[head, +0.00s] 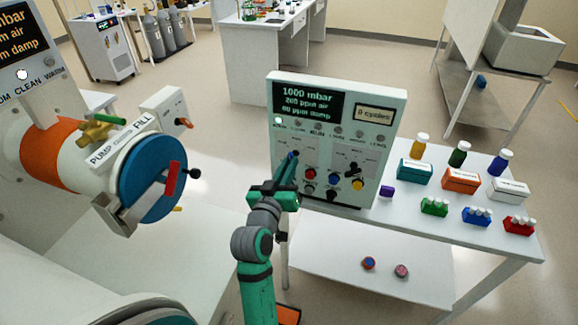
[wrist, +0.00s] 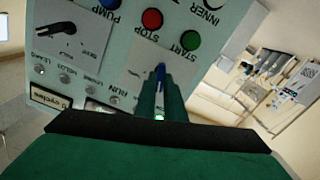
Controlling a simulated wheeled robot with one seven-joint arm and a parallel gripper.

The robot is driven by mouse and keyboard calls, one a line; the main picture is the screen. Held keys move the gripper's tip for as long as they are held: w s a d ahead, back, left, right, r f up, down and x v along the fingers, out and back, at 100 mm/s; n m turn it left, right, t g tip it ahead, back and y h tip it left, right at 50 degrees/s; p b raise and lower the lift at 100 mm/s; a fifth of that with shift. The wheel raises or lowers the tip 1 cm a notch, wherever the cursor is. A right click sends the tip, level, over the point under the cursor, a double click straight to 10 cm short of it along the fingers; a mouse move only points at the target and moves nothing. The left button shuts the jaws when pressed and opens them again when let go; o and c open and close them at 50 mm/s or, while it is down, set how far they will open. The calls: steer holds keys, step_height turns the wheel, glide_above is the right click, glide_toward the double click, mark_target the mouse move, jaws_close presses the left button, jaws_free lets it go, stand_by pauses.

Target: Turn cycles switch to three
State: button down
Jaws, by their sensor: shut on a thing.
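The control panel (head: 336,130) stands upright on the white table. Its small display (head: 374,112) reads "0 cycles". My gripper (head: 289,165) reaches the panel's left switch plate. In the wrist view my gripper (wrist: 165,95) is shut on a blue-handled switch (wrist: 160,73), whose blue tip shows between the green fingers. A second switch with a black lever (head: 353,168) is on the right plate; it also shows in the wrist view (wrist: 62,28). The position marks around the held switch are too small or covered to read.
Below the switches are a red STOP button (wrist: 152,19), a green START button (wrist: 190,40) and others. Bottles, boxes (head: 461,180) and vial racks stand right of the panel. A glovebox port with a blue door (head: 150,180) is at the left.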

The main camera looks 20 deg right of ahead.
steer(key=shift+m, duration=0.3)
steer(key=shift+s+d+r+m, duration=0.1)
steer(key=shift+m, duration=1.55)
steer(key=shift+d+r+m, duration=0.1)
steer(key=shift+m, duration=1.55)
steer(key=c, duration=1.8)
jaws_free()
steer(key=shift+c, duration=0.2)
steer(key=shift+f, duration=0.1)
steer(key=shift+s+a, duration=0.1)
steer(key=shift+a, duration=0.05)
